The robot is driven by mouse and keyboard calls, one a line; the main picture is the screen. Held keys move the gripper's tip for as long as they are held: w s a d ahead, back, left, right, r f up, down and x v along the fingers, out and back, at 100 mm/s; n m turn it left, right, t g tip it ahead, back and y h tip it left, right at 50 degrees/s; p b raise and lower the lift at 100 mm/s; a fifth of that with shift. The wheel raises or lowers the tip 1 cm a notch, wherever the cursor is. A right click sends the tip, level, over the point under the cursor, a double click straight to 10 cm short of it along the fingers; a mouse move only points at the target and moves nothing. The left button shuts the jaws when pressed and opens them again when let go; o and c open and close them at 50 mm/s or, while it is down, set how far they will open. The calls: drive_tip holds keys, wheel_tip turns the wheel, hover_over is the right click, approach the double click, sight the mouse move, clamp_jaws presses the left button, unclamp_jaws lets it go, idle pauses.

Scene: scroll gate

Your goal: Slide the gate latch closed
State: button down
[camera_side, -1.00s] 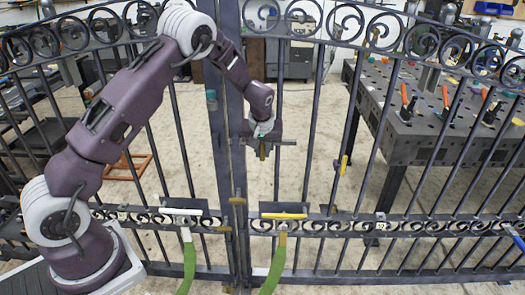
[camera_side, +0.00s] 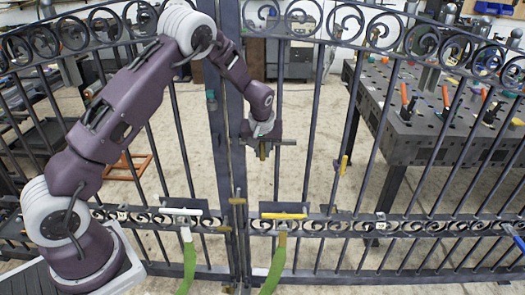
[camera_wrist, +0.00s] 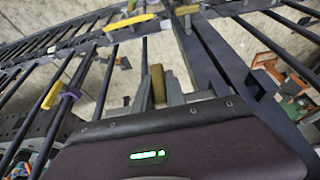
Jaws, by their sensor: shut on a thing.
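The wrought-iron gate (camera_side: 309,130) has two dark barred leaves that meet near the centre post (camera_side: 222,150). The latch (camera_side: 288,142) is a dark piece just right of that post, at mid height, mostly hidden behind my gripper. My gripper (camera_side: 262,150) is at the latch, shut on its brass-coloured handle. In the wrist view the handle (camera_wrist: 158,84) stands upright between the two grey fingers of my gripper (camera_wrist: 160,94). How far the latch bolt reaches across the gap between the leaves cannot be told.
Lower on the gate are a yellow handle (camera_side: 284,216), a white handle (camera_side: 182,211) and green curved strips (camera_side: 188,268). A yellow clip (camera_side: 343,165) is on a bar to the right. A dark workbench with tools (camera_side: 440,125) stands behind the right leaf.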

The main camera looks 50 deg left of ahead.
drive_tip(key=s+a, duration=0.4)
drive_tip(key=shift+s+a, duration=0.35)
drive_tip(key=c, duration=1.4)
unclamp_jaws()
drive_tip(key=shift+o, duration=0.2)
drive_tip(key=v, duration=0.7)
drive_tip(key=shift+r, duration=0.1)
